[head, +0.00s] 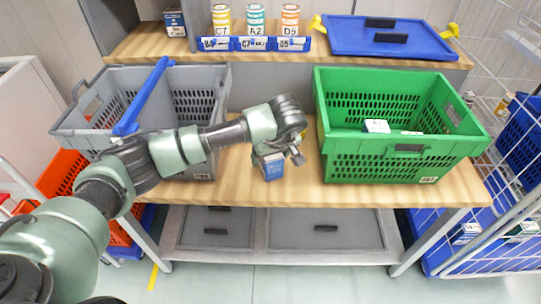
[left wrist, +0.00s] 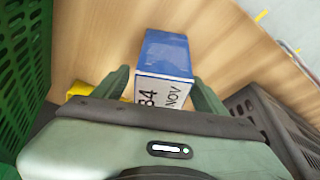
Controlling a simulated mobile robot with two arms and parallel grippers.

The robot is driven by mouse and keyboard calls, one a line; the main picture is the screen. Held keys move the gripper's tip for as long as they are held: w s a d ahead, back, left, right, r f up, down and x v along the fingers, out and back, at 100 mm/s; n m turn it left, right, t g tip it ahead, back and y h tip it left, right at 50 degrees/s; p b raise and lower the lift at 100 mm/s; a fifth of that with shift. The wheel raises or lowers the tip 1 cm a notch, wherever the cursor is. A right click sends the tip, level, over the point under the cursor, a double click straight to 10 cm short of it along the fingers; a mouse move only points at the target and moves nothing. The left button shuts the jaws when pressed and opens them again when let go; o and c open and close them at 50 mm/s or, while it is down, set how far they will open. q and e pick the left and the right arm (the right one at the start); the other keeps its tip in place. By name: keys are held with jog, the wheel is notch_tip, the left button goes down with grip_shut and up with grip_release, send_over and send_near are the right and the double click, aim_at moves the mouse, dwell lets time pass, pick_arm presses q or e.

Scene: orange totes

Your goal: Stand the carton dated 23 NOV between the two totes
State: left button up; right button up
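A blue carton (head: 273,168) is on the wooden table between the grey tote (head: 205,165) and the green tote (head: 370,172), apart from both. It looks upright. In the left wrist view the carton (left wrist: 166,55) shows a blue side and a white end lettered NOV; the figure beside it is partly covered. My left gripper (head: 281,157) is at the carton's top. Its fingers (left wrist: 160,85) are open on either side of it, with a small gap on the green tote's side. My right gripper is not in view.
The green tote holds small cartons (head: 376,126). A blue bar (head: 145,95) lies across the grey tote. Behind are tins over blue bins (head: 250,44) and a blue lid (head: 375,38). A wire cage (head: 500,190) stands at right.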

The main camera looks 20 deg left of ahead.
pick_arm(q)
jog(key=shift+r, duration=0.1)
jog(key=shift+r, duration=0.2)
jog(key=v, duration=1.1)
jog(key=shift+s+r, duration=0.15)
jog(key=shift+r, duration=0.2)
jog(key=shift+d+f, duration=0.1)
jog(key=shift+d, duration=0.05)
